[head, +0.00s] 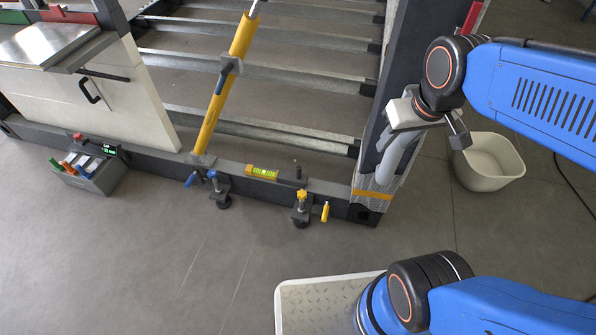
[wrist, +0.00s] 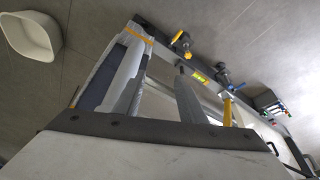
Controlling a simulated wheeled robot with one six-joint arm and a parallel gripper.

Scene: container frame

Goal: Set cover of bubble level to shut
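The bubble level (head: 263,173) is a small yellow block with a bright green vial, lying on the dark bottom beam of the frame. It also shows small in the wrist view (wrist: 199,77). The vial is uncovered. A dark flat piece with an upright peg (head: 297,171) sits just right of it; it may be the cover, but I cannot tell surely. My gripper (head: 388,176) hangs beside the frame's right post, well right of and above the level. In the wrist view, my gripper (wrist: 157,78) has its fingers apart with nothing between them.
Clamps with a blue knob (head: 215,180) and a yellow knob (head: 301,196) stand on the beam around the level. A yellow strut (head: 226,85) rises at left. A grey box with coloured handles (head: 90,172) and a white bin (head: 488,162) stand on the floor.

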